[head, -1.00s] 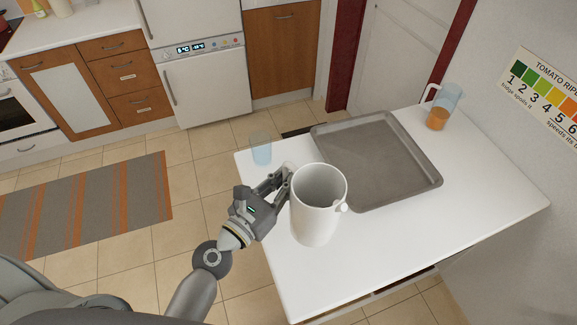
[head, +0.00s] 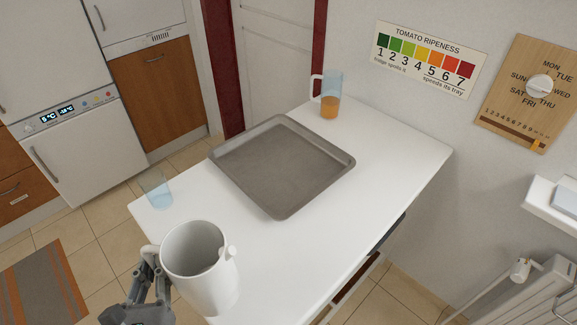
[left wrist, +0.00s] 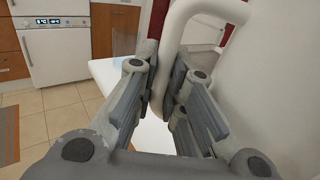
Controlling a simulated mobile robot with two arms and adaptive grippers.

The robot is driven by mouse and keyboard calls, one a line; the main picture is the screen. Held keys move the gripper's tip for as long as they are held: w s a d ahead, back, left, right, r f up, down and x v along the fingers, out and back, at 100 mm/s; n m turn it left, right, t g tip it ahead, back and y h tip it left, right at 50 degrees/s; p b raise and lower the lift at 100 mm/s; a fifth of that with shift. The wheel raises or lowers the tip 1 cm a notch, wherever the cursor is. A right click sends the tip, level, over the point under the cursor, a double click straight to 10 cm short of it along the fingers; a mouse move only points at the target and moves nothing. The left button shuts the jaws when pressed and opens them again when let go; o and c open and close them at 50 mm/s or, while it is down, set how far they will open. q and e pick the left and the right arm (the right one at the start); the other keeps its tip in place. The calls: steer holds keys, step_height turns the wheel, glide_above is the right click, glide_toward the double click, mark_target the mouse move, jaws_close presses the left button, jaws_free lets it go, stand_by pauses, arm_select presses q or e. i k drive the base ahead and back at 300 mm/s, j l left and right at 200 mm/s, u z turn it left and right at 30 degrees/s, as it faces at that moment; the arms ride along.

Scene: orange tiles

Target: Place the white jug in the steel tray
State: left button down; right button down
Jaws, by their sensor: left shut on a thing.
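The white jug (head: 208,285) is upright at the near left end of the white table in the head view, its handle toward the left. My left gripper (head: 150,262) is shut on the jug's handle. In the left wrist view the handle (left wrist: 163,85) passes between the fingers of the left gripper (left wrist: 157,105). I cannot tell whether the jug's base is clear of the table. The steel tray (head: 285,212) lies flat on the table beyond the jug and is empty. My right gripper is not in view.
A pitcher with orange liquid (head: 330,105) stands behind the tray by the wall. The white table (head: 380,185) is bare to the right of the tray.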

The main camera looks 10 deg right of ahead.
mark_target(269, 178)
steer(key=z, duration=1.1)
steer(key=k+j+z, duration=0.25)
steer(key=j, duration=0.15)
steer(key=k+j+z, duration=0.3)
steer(key=i+j, duration=0.05)
steer(key=j, duration=0.05)
